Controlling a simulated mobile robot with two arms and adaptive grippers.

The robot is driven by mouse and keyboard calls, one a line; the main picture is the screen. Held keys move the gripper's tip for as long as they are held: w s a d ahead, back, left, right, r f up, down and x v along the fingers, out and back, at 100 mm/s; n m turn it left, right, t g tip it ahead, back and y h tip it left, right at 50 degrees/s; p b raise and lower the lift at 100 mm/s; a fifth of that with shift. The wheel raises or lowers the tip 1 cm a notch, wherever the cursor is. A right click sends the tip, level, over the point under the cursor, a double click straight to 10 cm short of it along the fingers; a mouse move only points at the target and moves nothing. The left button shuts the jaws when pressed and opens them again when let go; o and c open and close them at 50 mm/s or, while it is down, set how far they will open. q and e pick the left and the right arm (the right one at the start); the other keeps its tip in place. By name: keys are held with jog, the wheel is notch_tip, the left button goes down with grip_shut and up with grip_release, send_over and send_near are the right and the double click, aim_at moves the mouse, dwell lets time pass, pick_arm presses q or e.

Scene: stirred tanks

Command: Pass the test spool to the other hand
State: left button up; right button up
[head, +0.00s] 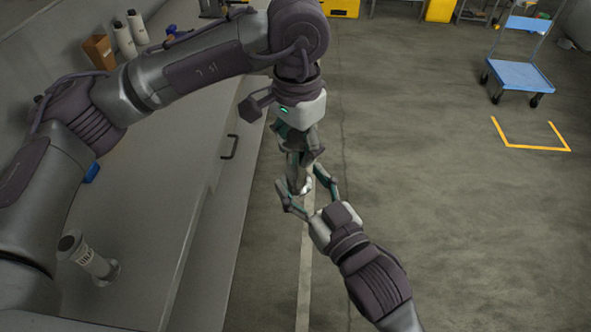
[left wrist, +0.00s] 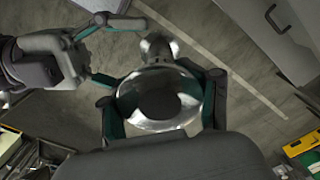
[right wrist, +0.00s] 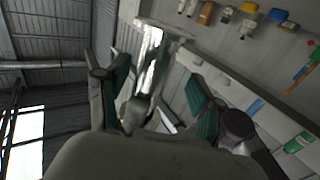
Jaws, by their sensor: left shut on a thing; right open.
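The test spool is a shiny metal piece with a round flange. In the left wrist view the spool (left wrist: 143,122) sits between the fingers of my left gripper (left wrist: 163,103), which is shut on it. In the head view my left gripper (head: 301,160) points down, and only a bright lower bit of the spool (head: 306,187) shows. My right gripper (head: 302,180) is open just below, its fingers spread on either side of the spool's lower end. In the right wrist view the spool (right wrist: 151,55) stands beyond the open right fingers (right wrist: 160,100). I cannot tell whether they touch it.
A long grey bench (head: 160,225) runs along the left, with a labelled grey cylinder (head: 90,258), white bottles (head: 125,40) and a brown box (head: 99,51). A blue cart (head: 522,75) stands far right, behind a yellow floor marking (head: 530,148). The floor right of my arms is clear.

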aim_at(298, 176)
jog(key=shift+x, duration=1.6)
jog(key=shift+s, duration=0.1)
grip_shut()
pick_arm(q)
jog(key=o, duration=1.6)
jog(key=shift+r, duration=0.1)
